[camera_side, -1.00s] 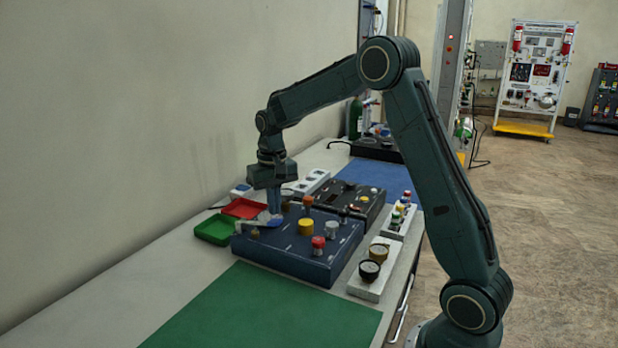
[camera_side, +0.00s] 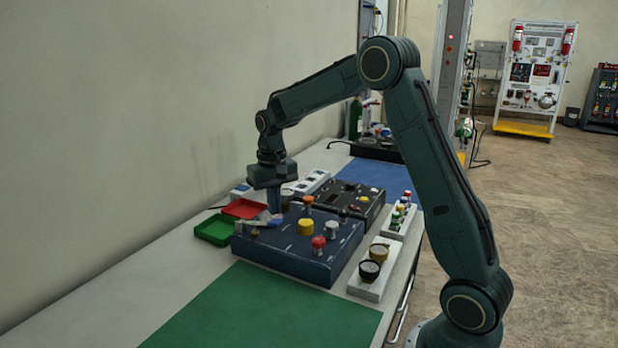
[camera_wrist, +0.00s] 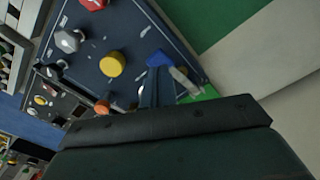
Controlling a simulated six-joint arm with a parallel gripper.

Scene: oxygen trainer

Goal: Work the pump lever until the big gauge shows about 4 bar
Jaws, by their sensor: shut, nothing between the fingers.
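The pump lever (camera_side: 258,222) is a pale grey bar at the left end of the dark blue panel (camera_side: 290,262). It is tilted, with its right end raised beside my fingertips. In the wrist view the grey bar (camera_wrist: 184,82) runs next to a bright blue piece (camera_wrist: 160,59) at my fingertips. My gripper (camera_side: 274,212) points straight down over the panel's left part, shut and empty. Its fingers (camera_wrist: 156,80) are close to the lever; I cannot tell whether they touch it. No gauge reading can be made out.
A yellow knob (camera_side: 305,227), a red knob (camera_side: 318,242) and an orange knob (camera_side: 308,200) stand up from the panel. Green (camera_side: 213,230) and red (camera_side: 243,208) trays lie to its left. The green mat (camera_side: 262,312) in front is clear.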

